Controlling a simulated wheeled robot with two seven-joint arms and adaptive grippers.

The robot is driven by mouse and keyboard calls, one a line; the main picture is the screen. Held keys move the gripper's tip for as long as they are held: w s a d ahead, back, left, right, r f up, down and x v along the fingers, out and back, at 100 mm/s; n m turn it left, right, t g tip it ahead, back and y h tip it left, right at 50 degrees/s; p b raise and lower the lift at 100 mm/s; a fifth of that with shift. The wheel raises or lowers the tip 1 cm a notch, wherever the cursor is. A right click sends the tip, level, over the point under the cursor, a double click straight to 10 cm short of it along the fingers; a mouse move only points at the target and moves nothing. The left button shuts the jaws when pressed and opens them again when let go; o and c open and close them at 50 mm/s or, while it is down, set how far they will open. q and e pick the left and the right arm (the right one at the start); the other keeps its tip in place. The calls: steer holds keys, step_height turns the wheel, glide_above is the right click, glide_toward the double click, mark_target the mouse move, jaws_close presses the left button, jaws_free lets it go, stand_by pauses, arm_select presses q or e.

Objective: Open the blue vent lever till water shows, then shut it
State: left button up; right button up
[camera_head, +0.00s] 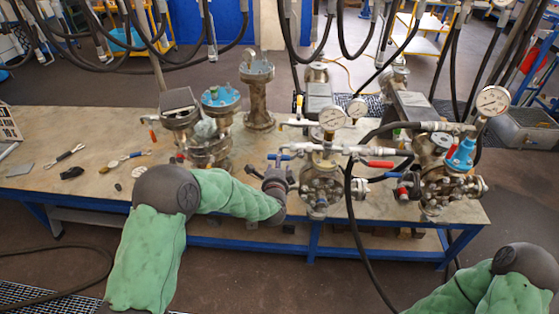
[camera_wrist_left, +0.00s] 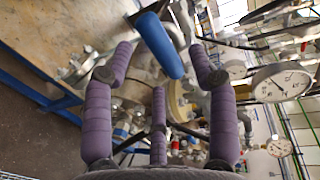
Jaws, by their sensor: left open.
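The blue lever (camera_head: 280,157) sticks out to the left of the middle flanged vessel (camera_head: 321,185). In the left wrist view the lever (camera_wrist_left: 160,45) lies slanted between the two upper fingers, with clear gaps on both sides. My left gripper (camera_head: 274,176) is open and empty, just below and beside the lever in the head view. Its purple fingers (camera_wrist_left: 159,62) also show spread in the left wrist view. I cannot tell whether any finger touches the lever. No water can be made out. My right arm shows at the lower right, but its gripper is out of view.
A pressure gauge (camera_head: 332,118) stands above the middle vessel. Another vessel with a blue fitting (camera_head: 461,156) stands at the right, with a red handle (camera_head: 378,164) between. Black hoses hang close by. Loose tools (camera_head: 65,156) lie on the bench's left (camera_head: 40,182).

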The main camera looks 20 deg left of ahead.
arm_select(q)
steer(key=v, duration=0.7)
steer(key=shift+s, duration=0.25)
steer(key=shift+r, duration=0.1)
stand_by(0.9)
